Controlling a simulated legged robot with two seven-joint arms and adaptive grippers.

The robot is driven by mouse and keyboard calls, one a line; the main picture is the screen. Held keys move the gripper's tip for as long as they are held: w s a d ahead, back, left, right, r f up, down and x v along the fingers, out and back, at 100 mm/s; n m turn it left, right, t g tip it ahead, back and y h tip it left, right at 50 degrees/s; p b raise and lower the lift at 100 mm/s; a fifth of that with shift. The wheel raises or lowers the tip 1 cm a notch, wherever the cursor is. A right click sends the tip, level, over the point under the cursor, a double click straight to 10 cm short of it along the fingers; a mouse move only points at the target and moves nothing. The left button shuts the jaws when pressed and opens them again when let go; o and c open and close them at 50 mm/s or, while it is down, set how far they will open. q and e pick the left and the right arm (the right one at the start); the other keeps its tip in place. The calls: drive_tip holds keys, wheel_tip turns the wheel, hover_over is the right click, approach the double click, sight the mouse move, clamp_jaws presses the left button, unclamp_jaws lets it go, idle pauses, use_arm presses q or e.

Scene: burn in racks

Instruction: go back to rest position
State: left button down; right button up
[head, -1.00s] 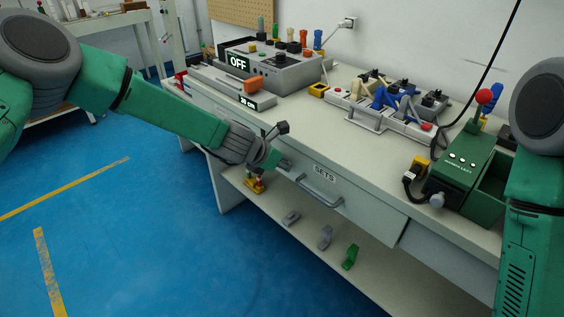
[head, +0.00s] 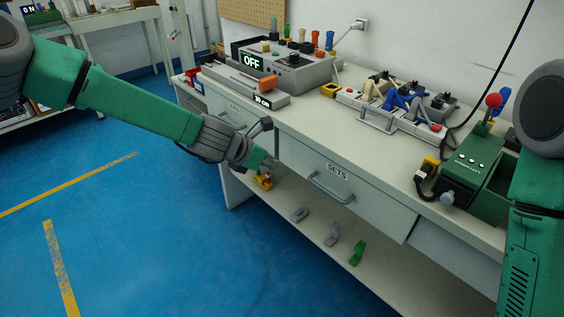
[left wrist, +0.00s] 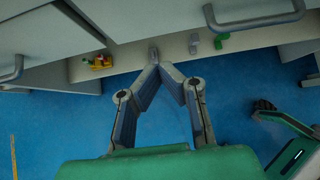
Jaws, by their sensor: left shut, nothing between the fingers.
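My left gripper (head: 270,163) is in front of the workbench, left of the handle of the drawer labelled SETS (head: 334,187). In the left wrist view its two fingers (left wrist: 154,66) meet at the tips, with nothing between them. The drawer looks closed, and the gripper is apart from its handle (head: 330,188). My right arm is at the right edge of the head view; its gripper is out of the picture.
The workbench (head: 310,125) carries a grey OFF box (head: 285,72), a power strip with plugs (head: 385,112) and a green machine (head: 470,170). On the lower shelf (head: 290,225) lie a yellow-red item (head: 263,181), grey pieces (head: 332,235) and a green piece (head: 357,253). Blue floor is free at left.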

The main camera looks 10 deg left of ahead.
use_arm(q)
wheel_tip(320, 180, up, 4)
drive_tip(key=s, duration=0.3)
drive_tip(key=s+a+f+m+g+y, duration=0.2)
drive_tip(key=s+f+m, duration=0.5)
drive_tip(key=s+f, duration=0.25)
drive_tip(key=s+a+f+m+g+y, duration=0.1)
drive_tip(key=s+a+f+m+g, duration=0.15)
drive_tip(key=s+f+m, duration=0.7)
drive_tip(key=s+a+m+g+y, duration=0.1)
drive_tip(key=s+a+m, duration=0.5)
drive_tip(key=s, duration=0.4)
drive_tip(key=s+a+m+g+y, duration=0.1)
drive_tip(key=s+a+m, duration=0.4)
drive_tip(key=s, duration=0.5)
drive_tip(key=shift+a+f+m+y+p, duration=0.3)
drive_tip(key=shift+a+m+p, duration=0.05)
drive_tip(key=shift+m, duration=0.3)
drive_tip(key=shift+s+d, duration=0.1)
